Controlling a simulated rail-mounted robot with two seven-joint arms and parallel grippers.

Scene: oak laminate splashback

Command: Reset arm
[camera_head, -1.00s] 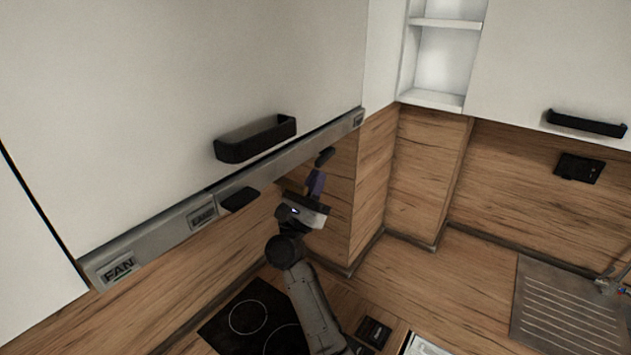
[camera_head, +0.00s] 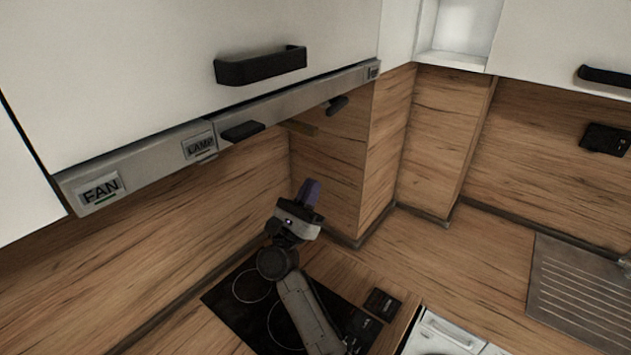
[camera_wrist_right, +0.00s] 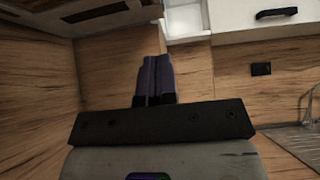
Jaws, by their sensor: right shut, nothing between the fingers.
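My right gripper (camera_head: 311,192) is in the head view, above the back part of the black cooktop (camera_head: 237,296) and below the range hood strip. Its purple fingers point up toward the wood splashback corner. In the right wrist view the two fingers (camera_wrist_right: 156,78) lie side by side, shut with nothing between them. The gripper is apart from the hood and the walls. My left gripper is not in view.
The hood strip (camera_head: 145,163) with FAN and LAMP labels runs under a white cabinet with a black handle (camera_head: 261,67). A black socket (camera_head: 605,140) is on the right wall. A metal drainboard (camera_head: 580,290) lies at the right. The wood counter (camera_head: 460,262) between is clear.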

